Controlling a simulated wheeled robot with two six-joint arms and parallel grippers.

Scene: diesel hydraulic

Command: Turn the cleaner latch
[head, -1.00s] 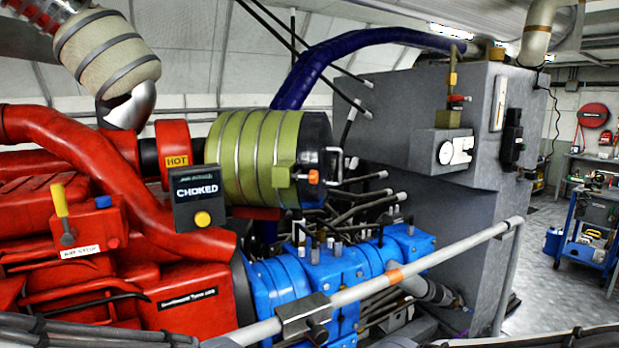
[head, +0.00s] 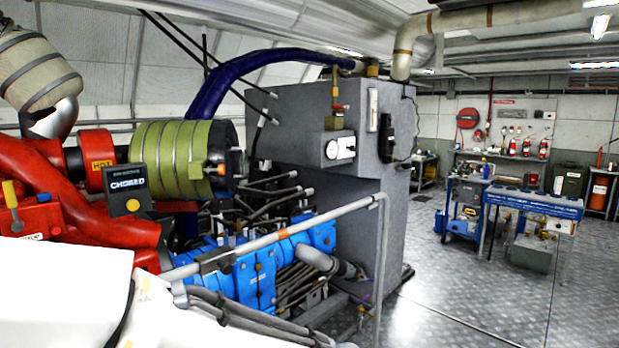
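The air cleaner (head: 165,155) is a ribbed green cylinder with metal bands, lying on its side at the left in the head view. A dark end cap (head: 222,140) closes its right end. A small orange latch (head: 221,169) sits low on the front of the cap, beside a green tab. Its exact turn is too small to tell. A dark box with a yellow button and a display (head: 126,180) reading "CHOKED" stands left of the cleaner. Neither gripper is in view.
A grey pipe railing (head: 290,230) crosses in front of the blue pump block (head: 250,285). A tall grey tank (head: 345,205) with a gauge stands behind. Large white parts, probably mine, fill the lower left. Open floor (head: 440,300) lies right, before a blue bench (head: 535,203).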

